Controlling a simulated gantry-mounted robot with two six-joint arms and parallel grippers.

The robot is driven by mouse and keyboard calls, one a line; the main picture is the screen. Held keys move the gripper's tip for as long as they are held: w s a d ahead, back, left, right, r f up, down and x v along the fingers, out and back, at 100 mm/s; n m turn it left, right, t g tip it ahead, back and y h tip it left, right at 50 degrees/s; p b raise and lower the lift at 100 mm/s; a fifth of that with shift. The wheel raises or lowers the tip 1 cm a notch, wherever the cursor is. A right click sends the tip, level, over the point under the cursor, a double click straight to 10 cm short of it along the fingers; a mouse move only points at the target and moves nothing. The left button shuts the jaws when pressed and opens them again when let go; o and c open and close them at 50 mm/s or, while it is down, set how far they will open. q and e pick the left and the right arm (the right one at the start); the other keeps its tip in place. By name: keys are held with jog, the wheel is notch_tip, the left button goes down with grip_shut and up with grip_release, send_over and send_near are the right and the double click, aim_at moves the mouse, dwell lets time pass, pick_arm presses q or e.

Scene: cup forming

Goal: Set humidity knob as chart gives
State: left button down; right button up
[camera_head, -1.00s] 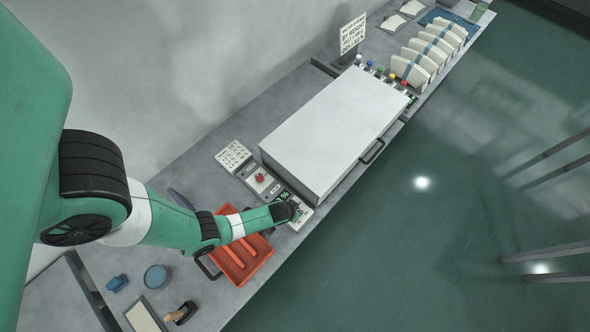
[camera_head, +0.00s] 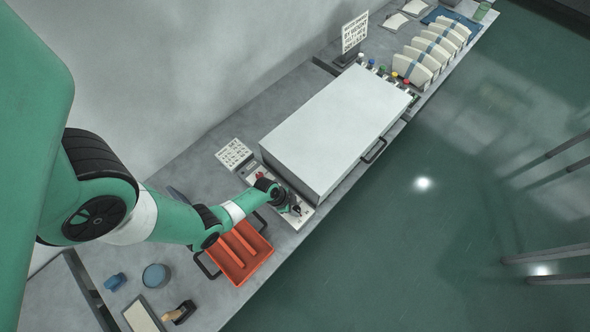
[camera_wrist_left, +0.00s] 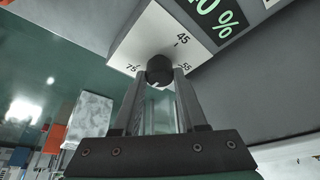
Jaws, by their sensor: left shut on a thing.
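The black humidity knob (camera_wrist_left: 158,69) sits on a white dial plate (camera_wrist_left: 150,38) marked 45, 55 and 75 in the left wrist view. My left gripper (camera_wrist_left: 160,76) is shut on it, one finger on each side. The knob's pointer setting is hard to make out. A dark display (camera_wrist_left: 215,14) beside the dial shows green digits ending in "0 %"; its first digit is partly cut off. In the head view my left gripper (camera_head: 292,209) is at the control panel, hiding the knob. A white printed card (camera_head: 234,154) lies behind the panel, its text too small to read.
A large white-topped box (camera_head: 335,125) stands right of the panel. An orange tray (camera_head: 240,262) lies in front of it at left. A printed sign (camera_head: 355,33) stands at the back. A blue dish (camera_head: 156,277) and small tools are at lower left.

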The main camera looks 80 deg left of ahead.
pick_arm(q)
jog(key=m+h, duration=0.1)
jog(key=m, duration=0.1)
jog(key=shift+a+m, duration=0.1)
jog(key=shift+m, duration=0.3)
jog(key=shift+m+g+h+p, duration=0.5)
jog(key=shift+m+g+p, duration=0.15)
jog(key=shift+m, duration=0.95)
jog(key=shift+c, duration=2.2)
grip_release()
